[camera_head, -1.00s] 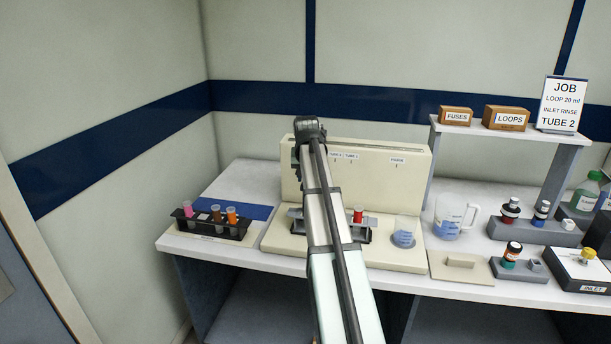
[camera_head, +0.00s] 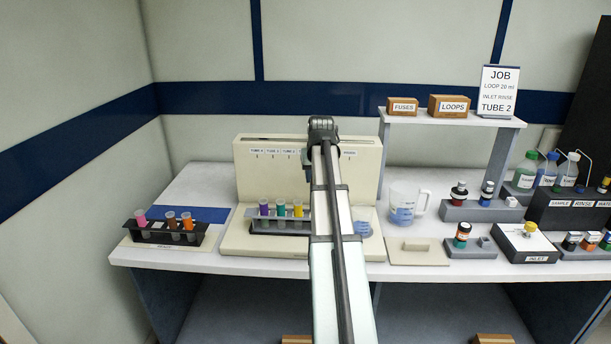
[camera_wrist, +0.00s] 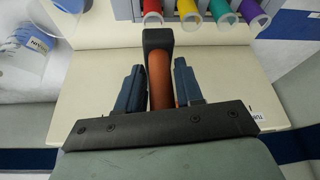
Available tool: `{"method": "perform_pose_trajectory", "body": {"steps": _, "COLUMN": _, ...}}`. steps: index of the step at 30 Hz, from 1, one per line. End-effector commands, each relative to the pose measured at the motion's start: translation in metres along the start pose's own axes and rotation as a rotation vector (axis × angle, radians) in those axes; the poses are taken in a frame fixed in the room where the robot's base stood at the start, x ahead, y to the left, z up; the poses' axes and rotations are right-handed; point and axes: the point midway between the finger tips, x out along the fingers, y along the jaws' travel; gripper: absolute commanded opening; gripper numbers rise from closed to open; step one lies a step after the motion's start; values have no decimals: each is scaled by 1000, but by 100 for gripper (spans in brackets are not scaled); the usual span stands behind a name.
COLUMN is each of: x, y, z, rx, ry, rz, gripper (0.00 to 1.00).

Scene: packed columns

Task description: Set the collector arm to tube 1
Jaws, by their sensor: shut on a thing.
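In the wrist view, my gripper (camera_wrist: 158,78) has its two blue fingers on either side of an orange bar with a dark end block (camera_wrist: 158,40), apparently the collector arm. The dark end lies roughly in line with the red tube (camera_wrist: 152,14), beside the yellow tube (camera_wrist: 189,12). In the head view, my gripper (camera_head: 322,128) is in front of the cream collector panel (camera_head: 258,182), right of the TUBE 2 label (camera_head: 289,151) and left of the DRAIN label (camera_head: 350,153). My own arm hides the collector arm, the red tube and the tube 1 label there.
A purple tube (camera_head: 263,208), a green tube (camera_head: 281,208) and the yellow tube (camera_head: 298,209) stand left of my arm. A beaker (camera_head: 363,229) stands right of it. A dark tube rack (camera_head: 157,238) is at the left. A JOB sign (camera_head: 498,92) reads TUBE 2.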

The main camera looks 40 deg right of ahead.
Motion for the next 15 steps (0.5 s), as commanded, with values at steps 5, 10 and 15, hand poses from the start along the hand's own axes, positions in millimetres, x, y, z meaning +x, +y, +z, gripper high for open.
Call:
{"method": "perform_pose_trajectory", "body": {"steps": 5, "x": 0, "y": 1, "z": 2, "rx": -2, "ry": -5, "rz": -2, "gripper": 0}}
{"method": "perform_pose_trajectory", "body": {"steps": 10, "x": 0, "y": 0, "z": 2, "rx": -2, "ry": -5, "rz": -2, "gripper": 0}}
{"method": "perform_pose_trajectory", "body": {"steps": 15, "x": 0, "y": 0, "z": 2, "rx": -1, "ry": -4, "rz": -2, "gripper": 48}}
